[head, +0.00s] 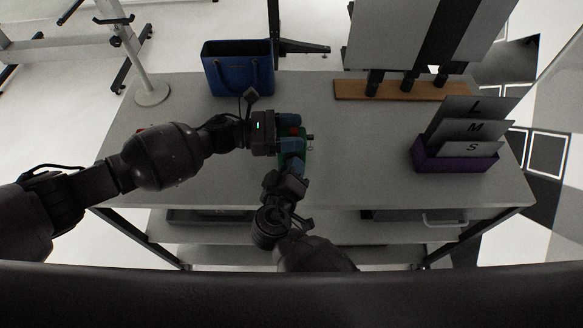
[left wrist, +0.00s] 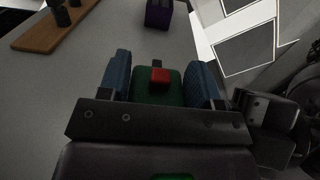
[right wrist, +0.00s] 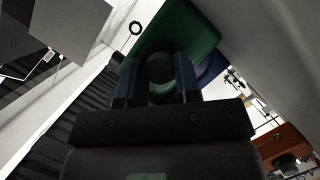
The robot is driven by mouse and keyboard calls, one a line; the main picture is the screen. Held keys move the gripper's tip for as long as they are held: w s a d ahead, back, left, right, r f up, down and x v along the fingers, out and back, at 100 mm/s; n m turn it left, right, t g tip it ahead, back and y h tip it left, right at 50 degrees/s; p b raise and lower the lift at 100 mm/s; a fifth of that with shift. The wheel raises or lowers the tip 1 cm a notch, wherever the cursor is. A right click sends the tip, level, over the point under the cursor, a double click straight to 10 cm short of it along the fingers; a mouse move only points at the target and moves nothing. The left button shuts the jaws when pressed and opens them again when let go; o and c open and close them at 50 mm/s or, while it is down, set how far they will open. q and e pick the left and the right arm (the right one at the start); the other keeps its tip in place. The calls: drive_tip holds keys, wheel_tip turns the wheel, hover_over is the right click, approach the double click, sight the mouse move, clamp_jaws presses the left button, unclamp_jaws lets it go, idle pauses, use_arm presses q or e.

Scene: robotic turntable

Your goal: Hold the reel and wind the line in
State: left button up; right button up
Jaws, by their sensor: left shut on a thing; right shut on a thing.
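The green reel (head: 302,152) is held just above or at the middle of the table; a gap is hard to judge. My left gripper (head: 289,130) is shut on its green body (left wrist: 150,97), one blue finger on each side. A red button (left wrist: 160,77) sits on the body between the fingers. My right gripper (head: 285,168) comes from the near side. In the right wrist view its blue fingers (right wrist: 156,85) are shut on a dark round knob (right wrist: 158,66) beside the green body (right wrist: 185,35). No line is clearly visible.
The grey table (head: 360,165) is clear to the right of the grippers. A blue bag (head: 238,75) stands at the back left, near a white stand (head: 150,93). A wooden board (head: 400,90) lies at the back. A purple holder (head: 450,158) with lettered cards stands right.

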drive_tip(key=shift+n+h, duration=0.3)
drive_tip(key=shift+n, duration=0.1)
idle(0.3)
drive_tip(key=o, duration=0.9)
